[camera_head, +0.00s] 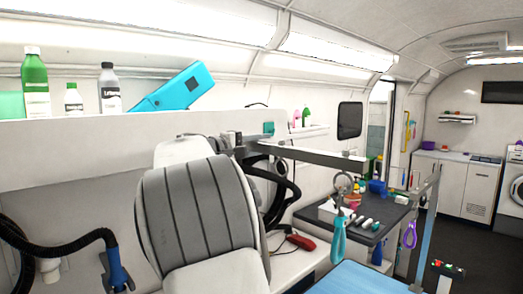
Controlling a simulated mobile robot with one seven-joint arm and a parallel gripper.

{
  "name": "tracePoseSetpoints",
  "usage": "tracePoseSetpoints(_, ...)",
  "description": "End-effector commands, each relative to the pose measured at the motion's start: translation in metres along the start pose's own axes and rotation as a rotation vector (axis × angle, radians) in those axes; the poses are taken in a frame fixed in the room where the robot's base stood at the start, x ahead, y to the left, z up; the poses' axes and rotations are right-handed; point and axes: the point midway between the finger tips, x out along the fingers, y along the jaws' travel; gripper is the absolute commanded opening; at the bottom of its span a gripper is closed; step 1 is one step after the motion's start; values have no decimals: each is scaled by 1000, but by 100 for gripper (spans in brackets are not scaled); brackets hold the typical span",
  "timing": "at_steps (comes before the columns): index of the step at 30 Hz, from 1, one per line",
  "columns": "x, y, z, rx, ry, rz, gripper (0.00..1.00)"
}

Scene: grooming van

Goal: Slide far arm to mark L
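A long grey horizontal arm (312,154) runs across the middle of the view, above the blue table top (362,279). A metal ring and a teal loop (339,238) hang near its right end. A second, slanted bar (427,225) stands at the right, with a purple loop (410,236) beside it. I cannot tell for sure which is the far arm. I can make out no mark L. My own ribbed grey arm link fills the centre. Dark parts behind it, by the horizontal arm's left end, may be my gripper (241,146); its fingers cannot be made out.
A dark-topped counter (365,222) with bottles and small tools stands behind the table. A shelf (80,140) at left holds bottles and a cyan box (175,90). Black hoses hang at left and centre. A red-handled tool (300,242) lies low at centre. Open floor shows at right.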

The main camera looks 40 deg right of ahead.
Motion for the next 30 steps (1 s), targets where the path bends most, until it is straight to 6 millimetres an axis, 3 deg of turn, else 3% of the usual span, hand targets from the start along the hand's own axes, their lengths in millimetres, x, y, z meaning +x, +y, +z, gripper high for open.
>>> tracePoseSetpoints(1, 0, 8, 0, 6, 1, 10, 0)
tracePoseSetpoints(9, 0, 9, 1, 7, 2, 12, 0)
tracePoseSetpoints(10, 0, 9, 1, 7, 2, 12, 33)
tracePoseSetpoints(15, 0, 8, 1, 7, 1, 9, 61)
tracePoseSetpoints(24, -3, 4, 0, 4, 2, 5, 61)
tracePoseSetpoints(30, -31, 1, -1, 5, 7, 4, 61)
